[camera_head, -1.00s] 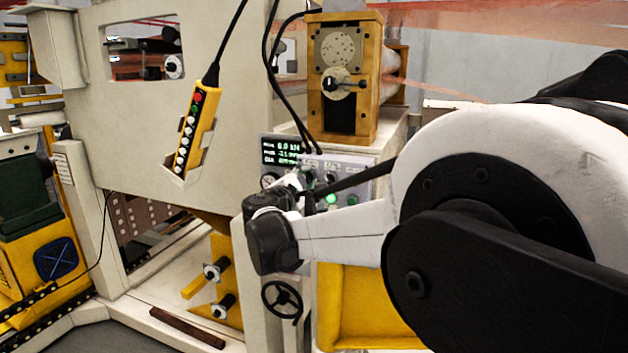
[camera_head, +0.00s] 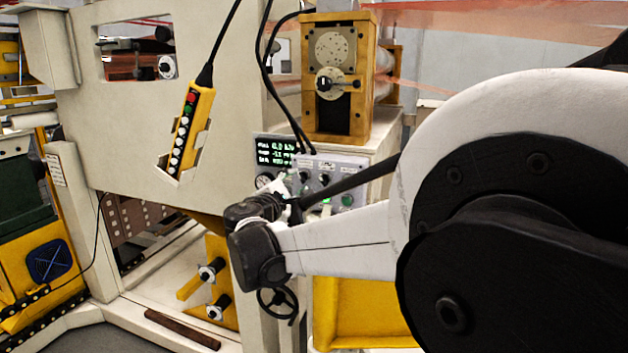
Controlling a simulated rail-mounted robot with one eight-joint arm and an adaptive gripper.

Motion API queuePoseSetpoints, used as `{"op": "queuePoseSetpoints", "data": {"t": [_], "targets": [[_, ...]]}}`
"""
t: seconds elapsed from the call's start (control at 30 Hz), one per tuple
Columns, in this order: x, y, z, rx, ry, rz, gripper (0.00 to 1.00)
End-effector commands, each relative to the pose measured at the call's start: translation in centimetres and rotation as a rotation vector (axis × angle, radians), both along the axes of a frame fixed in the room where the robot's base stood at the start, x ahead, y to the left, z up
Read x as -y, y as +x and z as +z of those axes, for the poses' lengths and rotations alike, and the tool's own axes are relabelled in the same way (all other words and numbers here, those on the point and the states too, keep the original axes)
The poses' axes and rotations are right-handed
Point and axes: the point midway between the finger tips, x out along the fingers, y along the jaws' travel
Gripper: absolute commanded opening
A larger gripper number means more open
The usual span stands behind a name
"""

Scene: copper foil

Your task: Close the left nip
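A grey control panel (camera_head: 345,166) with several black knobs and a lit green button (camera_head: 347,200) is on the machine front, right of a small display (camera_head: 275,151) with green and white text. Its labels are too small to read, so I cannot tell which control belongs to the left nip. My gripper (camera_head: 297,188) is in front of the panel's lower left part, beyond my black wrist. The wrist and forearm cover the lower part of the panel. The fingers are too small and too hidden to show whether they are open or shut, or whether they touch a control.
A yellow pendant (camera_head: 190,130) with several buttons hangs in a holder on the left. A yellow block with a round dial and black handle (camera_head: 338,82) stands above the panel. A black handwheel (camera_head: 278,302) is below my wrist. My forearm fills the right side.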

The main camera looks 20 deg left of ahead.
Motion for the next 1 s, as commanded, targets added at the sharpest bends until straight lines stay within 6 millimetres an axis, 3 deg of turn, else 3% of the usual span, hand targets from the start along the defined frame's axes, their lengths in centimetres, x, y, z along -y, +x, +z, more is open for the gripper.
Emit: {"op": "queuePoseSetpoints", "data": {"t": [0.2,0.43,0.87,1.0], "targets": [[-0.4,-4.5,0.0,-0.001,0.0,0.003,0.33],[-0.5,-7.3,0.0,-0.001,0.0,0.001,0.33],[-0.5,-8.1,0.0,0.0,0.0,0.002,0.33],[0.6,-6.9,0.0,-0.023,0.037,-0.003,0.33]]}}
